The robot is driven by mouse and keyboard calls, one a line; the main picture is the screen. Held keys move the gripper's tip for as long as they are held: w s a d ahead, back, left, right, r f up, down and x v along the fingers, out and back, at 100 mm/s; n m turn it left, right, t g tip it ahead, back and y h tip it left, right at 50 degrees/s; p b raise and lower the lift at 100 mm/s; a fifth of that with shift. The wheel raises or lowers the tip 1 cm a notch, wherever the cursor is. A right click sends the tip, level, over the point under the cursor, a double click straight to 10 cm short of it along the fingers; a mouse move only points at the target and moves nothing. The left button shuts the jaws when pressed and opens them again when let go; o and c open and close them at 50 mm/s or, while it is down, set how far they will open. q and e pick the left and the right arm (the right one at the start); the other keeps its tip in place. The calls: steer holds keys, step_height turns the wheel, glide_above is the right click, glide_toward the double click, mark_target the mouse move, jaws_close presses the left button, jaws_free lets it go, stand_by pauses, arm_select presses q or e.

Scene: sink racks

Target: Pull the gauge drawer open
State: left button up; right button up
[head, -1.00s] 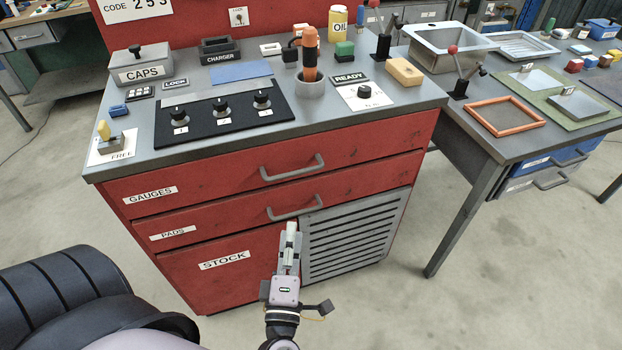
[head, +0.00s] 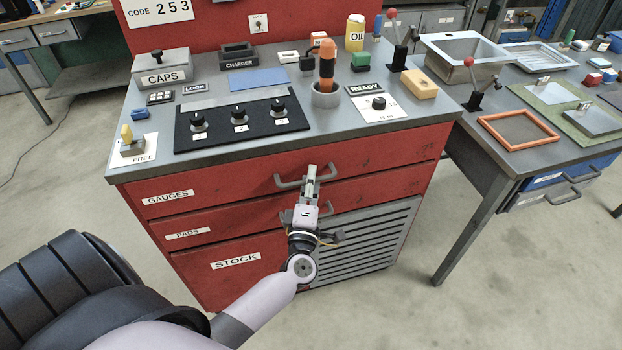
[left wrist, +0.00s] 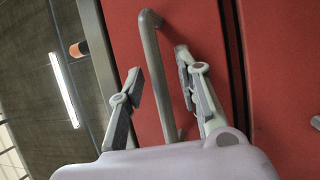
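The gauge drawer (head: 235,190) is the top red drawer of the cabinet, labelled GAUGES, and its front looks flush with the cabinet. Its grey bar handle (head: 287,183) is partly hidden behind my left gripper (head: 311,174) in the head view. In the left wrist view, the handle (left wrist: 153,65) runs between the two spread fingers of my left gripper (left wrist: 159,62). A gap shows on each side of the bar, so the gripper is open around it without a visible grip. My right gripper is in neither view.
The PADS drawer (head: 230,222) lies just below, its handle partly hidden by my left gripper. The grey worktop (head: 150,168) overhangs above, with a switch panel (head: 242,124) on it. The floor in front of the cabinet is clear on the right.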

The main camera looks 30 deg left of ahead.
arm_select(q)
jaws_close()
stand_by(0.4)
stand_by(0.5)
